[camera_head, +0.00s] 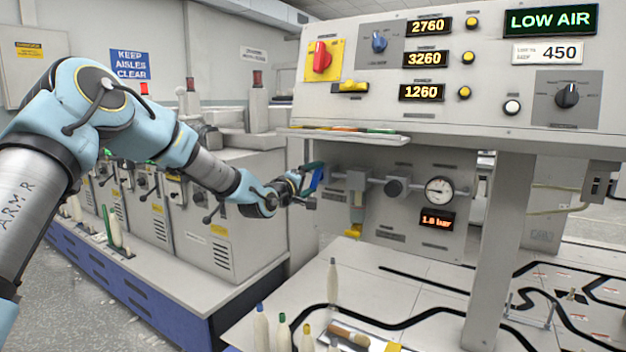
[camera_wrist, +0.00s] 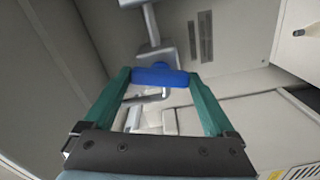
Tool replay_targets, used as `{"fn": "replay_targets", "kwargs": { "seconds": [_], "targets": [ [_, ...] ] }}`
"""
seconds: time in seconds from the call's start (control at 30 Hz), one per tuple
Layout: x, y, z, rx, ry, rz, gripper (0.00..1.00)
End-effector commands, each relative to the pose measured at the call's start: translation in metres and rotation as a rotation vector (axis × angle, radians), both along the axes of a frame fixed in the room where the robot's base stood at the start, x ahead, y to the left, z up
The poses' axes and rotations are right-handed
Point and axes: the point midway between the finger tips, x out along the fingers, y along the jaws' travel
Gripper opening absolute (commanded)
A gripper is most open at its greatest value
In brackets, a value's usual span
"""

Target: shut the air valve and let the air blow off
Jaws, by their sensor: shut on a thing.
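The air valve's blue handle (camera_head: 314,178) is at the left end of a grey horizontal pipe on the panel below the console, and it looks near upright and slightly tilted there. In the wrist view the blue handle (camera_wrist: 160,77) lies between the tips of my gripper's two green fingers. My gripper (camera_head: 305,183) is shut on it. The valve body is mostly hidden behind the handle and fingers. A round gauge (camera_head: 439,191) sits to the right on the pipe, with a small orange pressure display (camera_head: 437,220) below it, its digits hard to read. A green sign (camera_head: 550,20) reads LOW AIR.
The control console (camera_head: 430,70) and its shelf edge overhang the pipe. A grey post (camera_head: 497,250) stands to the right. Several bobbins and a tool tray (camera_head: 350,338) are on the table below. A row of grey machines (camera_head: 205,230) is behind my arm.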

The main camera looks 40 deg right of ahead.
Motion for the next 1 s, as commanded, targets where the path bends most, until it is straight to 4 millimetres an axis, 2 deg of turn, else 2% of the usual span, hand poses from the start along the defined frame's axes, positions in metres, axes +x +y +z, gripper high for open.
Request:
{"fn": "replay_targets", "kwargs": {
  "seconds": [0.4, 1.0],
  "targets": [
    [0.0007, 0.0006, -0.0014, -0.066, 0.255, 0.001, 0.34],
    [-0.0002, 0.0002, -0.0012, -0.082, 0.323, 0.000, 0.34]
  ]
}}
